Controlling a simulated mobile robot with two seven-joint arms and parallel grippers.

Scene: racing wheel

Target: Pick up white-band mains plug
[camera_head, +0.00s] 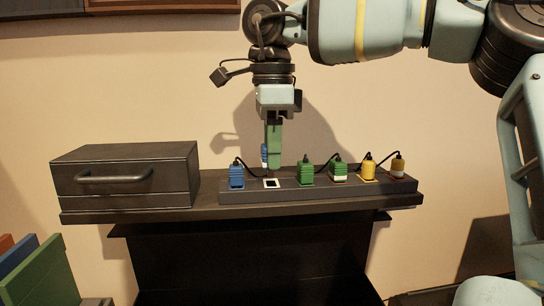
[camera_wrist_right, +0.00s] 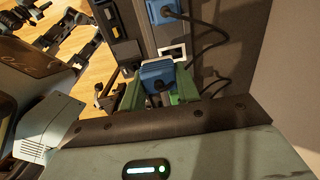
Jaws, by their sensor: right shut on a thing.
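My right gripper (camera_head: 270,150) points straight down over the power strip (camera_head: 320,191). It is shut on a blue mains plug (camera_head: 264,152), just above an empty white-framed socket (camera_head: 271,183). In the right wrist view the held plug (camera_wrist_right: 157,72) sits between the green fingers, with the empty socket (camera_wrist_right: 174,52) beside it. A green plug with a white band (camera_head: 339,174) sits in the strip to the right. My left gripper is not in view.
Other plugs in the strip are blue (camera_head: 236,177), green (camera_head: 305,174), yellow (camera_head: 368,170) and yellow-brown (camera_head: 397,168), with black cables. A dark drawer box (camera_head: 125,177) stands left on the shelf (camera_head: 140,212). Coloured panels (camera_head: 42,275) stand at lower left.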

